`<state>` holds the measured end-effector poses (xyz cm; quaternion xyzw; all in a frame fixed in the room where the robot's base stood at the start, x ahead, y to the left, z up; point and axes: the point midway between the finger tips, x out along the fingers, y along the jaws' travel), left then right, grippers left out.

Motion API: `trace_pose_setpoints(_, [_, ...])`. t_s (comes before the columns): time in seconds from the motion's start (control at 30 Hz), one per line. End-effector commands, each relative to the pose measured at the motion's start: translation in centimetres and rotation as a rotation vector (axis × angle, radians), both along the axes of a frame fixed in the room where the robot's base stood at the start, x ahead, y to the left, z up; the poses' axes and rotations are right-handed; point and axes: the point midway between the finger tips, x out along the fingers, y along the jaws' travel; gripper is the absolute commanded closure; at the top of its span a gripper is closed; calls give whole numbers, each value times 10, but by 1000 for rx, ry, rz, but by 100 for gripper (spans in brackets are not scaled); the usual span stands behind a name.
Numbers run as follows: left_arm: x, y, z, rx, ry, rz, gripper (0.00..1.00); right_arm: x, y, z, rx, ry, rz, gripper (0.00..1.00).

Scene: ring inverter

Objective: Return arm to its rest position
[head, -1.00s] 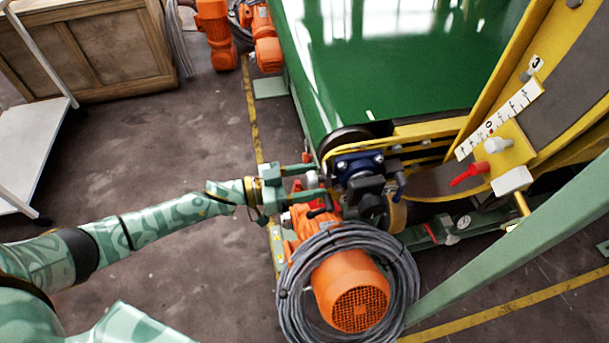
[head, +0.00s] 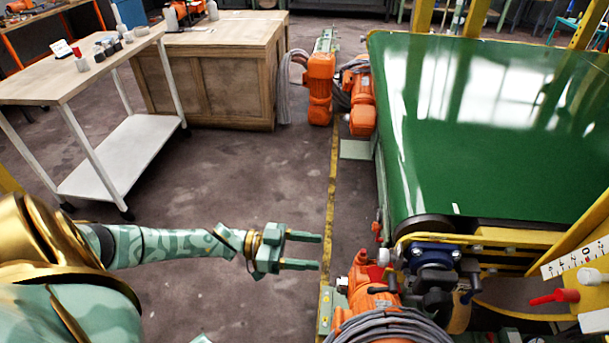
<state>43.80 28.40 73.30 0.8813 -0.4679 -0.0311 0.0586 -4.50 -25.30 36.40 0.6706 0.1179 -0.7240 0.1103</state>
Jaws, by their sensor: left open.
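My left arm comes in from the left, green with a camouflage pattern. My left gripper (head: 318,252) is open and empty, its two fingers pointing right. It hangs over the floor, a little left of the orange motor (head: 362,280) and the dark blue bearing block (head: 432,256), apart from both. My right gripper is not in view.
The green conveyor belt (head: 490,120) fills the right side, with yellow frame parts and a white scale (head: 575,257). A trolley table (head: 80,72) and a wooden cabinet (head: 215,85) stand at the upper left. The floor (head: 240,180) between them is clear.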

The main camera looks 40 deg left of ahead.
Motion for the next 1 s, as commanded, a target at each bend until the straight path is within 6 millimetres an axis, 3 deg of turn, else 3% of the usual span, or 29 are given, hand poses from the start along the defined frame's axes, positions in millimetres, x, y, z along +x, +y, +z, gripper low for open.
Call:
trace_pose_setpoints(0.63, [-2, 4, 0, 3, -4, 0, 40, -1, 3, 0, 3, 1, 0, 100])
trace_pose_setpoints(0.73, [2, 8, -10, 91, -43, 29, 40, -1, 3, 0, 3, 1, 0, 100])
trace_pose_setpoints(0.83, [19, 42, -44, 320, -77, 152, 40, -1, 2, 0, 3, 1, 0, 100])
trace_pose_setpoints(0.9, [27, 77, -82, 521, -60, 292, 40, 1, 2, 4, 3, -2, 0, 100])
trace_pose_setpoints(0.97, [14, 106, -123, 698, 18, 409, 40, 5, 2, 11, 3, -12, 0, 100])
trace_pose_setpoints(1.0, [-5, 121, -151, 797, 95, 467, 40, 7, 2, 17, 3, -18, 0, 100])
